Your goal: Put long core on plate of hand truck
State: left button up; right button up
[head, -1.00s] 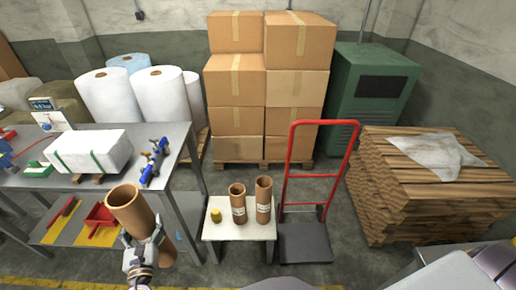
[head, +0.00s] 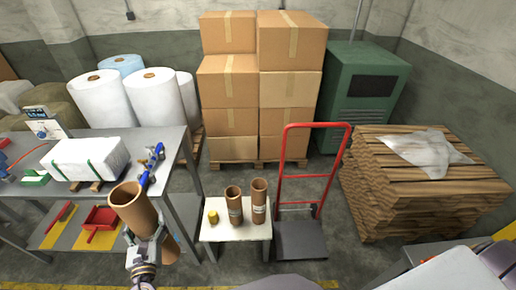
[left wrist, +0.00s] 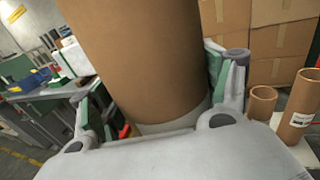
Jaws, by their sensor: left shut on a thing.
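My left gripper (head: 147,241) is shut on a long brown cardboard core (head: 133,207), which it holds tilted in front of the grey bench. The core (left wrist: 140,60) fills the middle of the left wrist view between the two fingers. The red hand truck (head: 313,180) stands upright right of the middle, and its dark plate (head: 300,240) lies bare on the floor. The plate is to the right of my left gripper, beyond a small white table. My right gripper does not show.
The white table (head: 222,234) between gripper and hand truck bears two shorter cores (head: 234,204) (head: 259,200) and a yellow roll (head: 213,217). The grey bench (head: 175,150) is at left. Stacked cartons (head: 230,85) stand behind; a wood-strip stack (head: 410,195) is at right.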

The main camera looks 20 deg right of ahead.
aim_at(303, 239)
jog(key=i+l+z, duration=0.1)
jog(key=z, duration=0.35)
jog(key=i+l+z, duration=0.1)
jog(key=z, duration=0.3)
jog(key=i+l+z, duration=0.15)
jog(key=z, duration=0.3)
jog(key=i+l+z, duration=0.1)
jog(key=z, duration=0.35)
jog(key=i+z, duration=0.15)
jog(key=z, duration=0.25)
